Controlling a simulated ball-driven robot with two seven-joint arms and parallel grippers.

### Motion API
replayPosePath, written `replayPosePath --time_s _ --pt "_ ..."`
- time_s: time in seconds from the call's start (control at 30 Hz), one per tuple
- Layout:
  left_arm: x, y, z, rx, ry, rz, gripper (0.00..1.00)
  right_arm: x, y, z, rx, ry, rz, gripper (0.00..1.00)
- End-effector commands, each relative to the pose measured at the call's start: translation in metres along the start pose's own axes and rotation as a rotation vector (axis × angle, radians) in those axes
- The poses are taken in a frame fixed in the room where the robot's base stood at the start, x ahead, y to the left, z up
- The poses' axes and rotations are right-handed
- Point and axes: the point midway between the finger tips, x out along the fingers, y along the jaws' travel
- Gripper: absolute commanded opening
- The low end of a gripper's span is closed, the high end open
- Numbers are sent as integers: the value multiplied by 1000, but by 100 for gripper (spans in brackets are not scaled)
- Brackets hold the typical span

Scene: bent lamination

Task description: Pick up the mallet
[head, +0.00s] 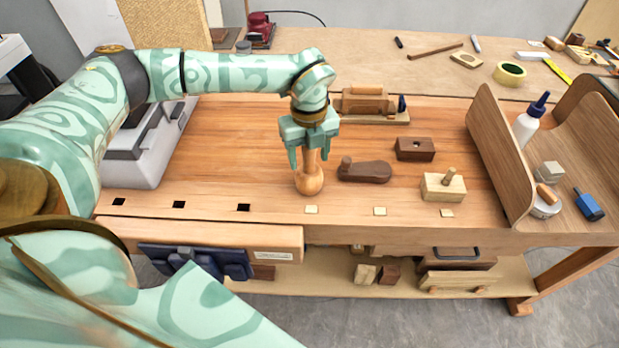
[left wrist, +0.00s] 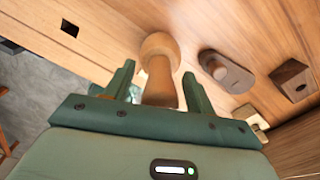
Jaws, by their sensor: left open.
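The wooden mallet (head: 309,181) stands on the workbench near its front edge, round light-brown head down and handle up. In the left wrist view the mallet (left wrist: 159,50) has its handle pointing back between my fingers. My left gripper (head: 309,164) is above it with fingers pointing down, one on each side of the handle. In the left wrist view the left gripper (left wrist: 157,85) is open, with a gap visible beside the handle. The handle's top is hidden by the gripper in the head view. My right gripper is not in view.
A dark wooden plane (head: 366,172) lies just right of the mallet, with a dark block (head: 415,149) and a light block with a peg (head: 444,185) beyond. A curved wooden tray (head: 491,150) stands at the right.

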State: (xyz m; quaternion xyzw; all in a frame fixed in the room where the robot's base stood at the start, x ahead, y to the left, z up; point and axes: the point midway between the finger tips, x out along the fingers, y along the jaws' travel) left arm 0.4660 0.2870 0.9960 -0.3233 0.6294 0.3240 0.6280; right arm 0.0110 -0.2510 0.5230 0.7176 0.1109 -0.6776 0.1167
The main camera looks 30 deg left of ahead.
Motion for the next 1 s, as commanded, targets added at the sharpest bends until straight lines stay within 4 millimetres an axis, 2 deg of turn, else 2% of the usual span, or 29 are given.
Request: replayPosePath --time_s 0.2,0.23,0.4,0.43,0.77,0.87,1.0 --pt "2 0 0 1 0 -1 55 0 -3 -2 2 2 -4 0" --pt "2 0 0 1 0 -1 52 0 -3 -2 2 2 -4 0" --pt "1 0 0 1 0 -1 5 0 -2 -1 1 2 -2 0" --pt "1 0 0 1 0 -1 0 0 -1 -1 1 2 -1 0" --pt "-1 -1 0 1 -1 -3 0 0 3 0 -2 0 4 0" --pt "-8 -1 0 1 -2 -4 0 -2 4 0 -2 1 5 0" --pt "-29 -1 0 2 -3 -7 0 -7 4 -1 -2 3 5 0"
